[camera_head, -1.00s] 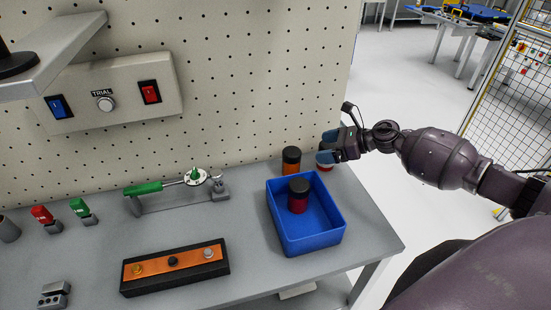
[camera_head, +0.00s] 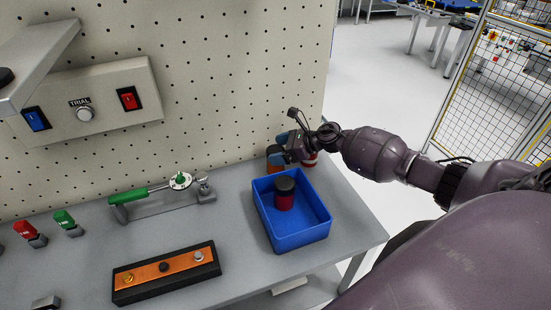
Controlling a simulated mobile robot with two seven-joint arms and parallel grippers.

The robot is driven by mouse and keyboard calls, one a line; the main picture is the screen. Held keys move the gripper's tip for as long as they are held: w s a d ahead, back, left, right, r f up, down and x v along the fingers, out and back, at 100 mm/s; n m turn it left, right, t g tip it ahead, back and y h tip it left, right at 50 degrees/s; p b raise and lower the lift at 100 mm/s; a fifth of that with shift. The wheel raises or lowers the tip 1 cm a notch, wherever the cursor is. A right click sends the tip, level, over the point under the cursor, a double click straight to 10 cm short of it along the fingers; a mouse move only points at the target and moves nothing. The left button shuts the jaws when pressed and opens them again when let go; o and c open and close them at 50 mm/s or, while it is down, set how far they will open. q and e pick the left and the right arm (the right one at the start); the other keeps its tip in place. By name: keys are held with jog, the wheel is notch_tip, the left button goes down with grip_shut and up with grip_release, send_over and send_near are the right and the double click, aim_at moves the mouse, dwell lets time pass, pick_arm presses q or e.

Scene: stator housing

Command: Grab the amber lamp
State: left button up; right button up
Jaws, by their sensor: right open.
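The amber lamp (camera_head: 271,164), an orange cylinder with a dark top, stands on the bench behind the blue bin, against the pegboard. My right gripper (camera_head: 279,149) is open at the amber lamp, its blue fingertips overlapping the lamp in the picture and hiding much of it. I cannot tell whether the fingers touch it. My left gripper is out of view.
The blue bin (camera_head: 318,228) holds a red lamp with a dark top (camera_head: 284,195). Another red object (camera_head: 310,160) stands just right of my gripper. A green-handled clamp (camera_head: 130,195) and an orange-topped button box (camera_head: 166,271) lie to the left.

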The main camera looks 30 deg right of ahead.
jog(key=shift+x, duration=0.85)
jog(key=c, duration=1.1)
jog(key=shift+o, duration=0.2)
